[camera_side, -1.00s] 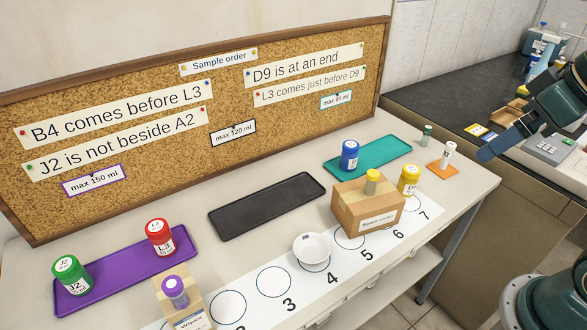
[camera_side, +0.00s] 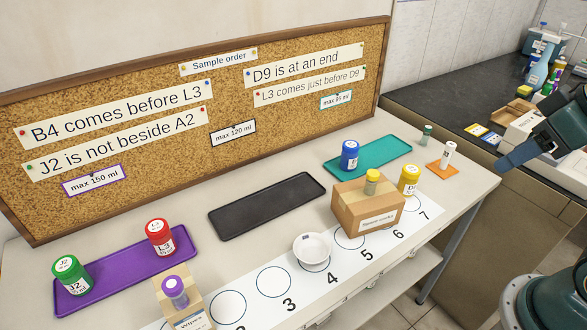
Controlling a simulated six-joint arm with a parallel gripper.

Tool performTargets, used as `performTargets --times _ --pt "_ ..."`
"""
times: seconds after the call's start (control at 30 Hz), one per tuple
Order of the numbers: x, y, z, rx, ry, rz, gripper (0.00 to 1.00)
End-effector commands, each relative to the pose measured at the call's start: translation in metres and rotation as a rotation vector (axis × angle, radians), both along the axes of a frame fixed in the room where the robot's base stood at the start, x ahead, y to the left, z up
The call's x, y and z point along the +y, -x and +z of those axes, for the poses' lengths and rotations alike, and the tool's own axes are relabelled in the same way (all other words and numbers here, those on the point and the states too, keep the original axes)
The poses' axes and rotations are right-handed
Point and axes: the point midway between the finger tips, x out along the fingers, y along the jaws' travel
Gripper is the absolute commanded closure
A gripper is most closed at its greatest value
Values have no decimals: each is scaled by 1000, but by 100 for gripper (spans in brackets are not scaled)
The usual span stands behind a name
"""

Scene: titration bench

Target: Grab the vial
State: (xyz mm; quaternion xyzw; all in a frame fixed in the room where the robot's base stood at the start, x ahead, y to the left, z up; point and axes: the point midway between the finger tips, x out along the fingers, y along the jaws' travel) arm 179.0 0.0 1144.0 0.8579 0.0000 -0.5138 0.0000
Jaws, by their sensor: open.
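My gripper (camera_side: 512,160) is at the right edge, open and empty, over the gap between the white table and the dark counter, apart from every vial. Several capped vials stand on the table. A green vial J2 (camera_side: 71,275) and a red vial L3 (camera_side: 160,238) are on the purple tray (camera_side: 112,284). A blue vial (camera_side: 349,156) is on the teal tray (camera_side: 385,154). A yellow vial (camera_side: 409,180), its label starting with D, stands by the numbered strip. A purple-capped vial (camera_side: 175,291) is at the wipes box, and a yellow-capped vial (camera_side: 371,182) is on the cardboard box.
The cardboard box (camera_side: 367,212) and wipes box (camera_side: 190,318) stand along the strip. A white bowl (camera_side: 311,249) sits near circle 4. The black tray (camera_side: 267,206) is empty. A small white bottle (camera_side: 449,152) stands on an orange pad. A corkboard (camera_side: 200,120) rises behind.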

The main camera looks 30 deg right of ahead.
Motion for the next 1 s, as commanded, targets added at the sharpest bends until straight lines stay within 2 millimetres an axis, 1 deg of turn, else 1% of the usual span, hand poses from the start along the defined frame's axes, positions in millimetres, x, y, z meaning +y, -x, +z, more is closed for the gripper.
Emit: performTargets --times 0.17,0.27,0.37,0.47,0.67,0.87,1.0 --pt "-1 -3 1 -1 0 -4 52" --pt "-3 -9 2 -4 0 -16 52" --pt "-6 -21 3 -10 -1 -35 52" --pt "-12 -39 5 -21 -1 -63 52" --pt "-32 -84 5 -48 0 -135 52" --pt "-58 -130 -1 -79 4 -210 52" --pt "-80 -160 -9 -102 8 -260 52"
